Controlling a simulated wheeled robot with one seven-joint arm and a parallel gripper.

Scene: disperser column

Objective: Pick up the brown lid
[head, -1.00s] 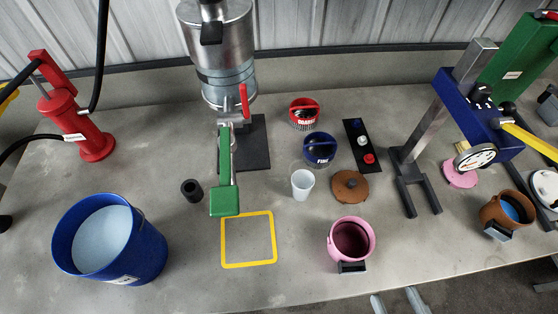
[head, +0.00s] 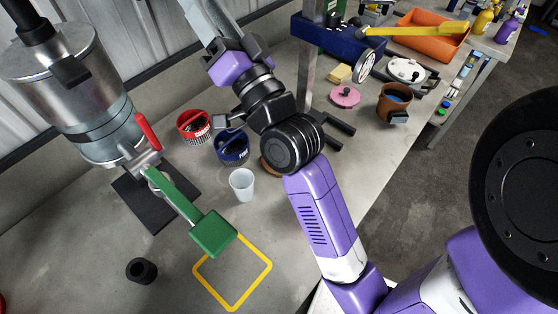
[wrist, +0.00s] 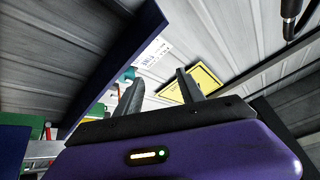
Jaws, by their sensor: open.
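The brown lid (head: 268,166) lies on the grey bench in the head view. Only its left edge shows; my dark arm joint covers the rest. My gripper shows in the wrist view (wrist: 158,88) with its two dark fingers apart and nothing between them. It points up toward the corrugated wall and a yellow sign (wrist: 195,85), away from the lid. The lid is not in the wrist view.
A blue-topped container (head: 231,147), a red one (head: 194,125) and a white cup (head: 242,184) stand close to the lid. A blue-framed stand (head: 335,38), pink lid (head: 345,95) and brown pot (head: 395,102) are at right.

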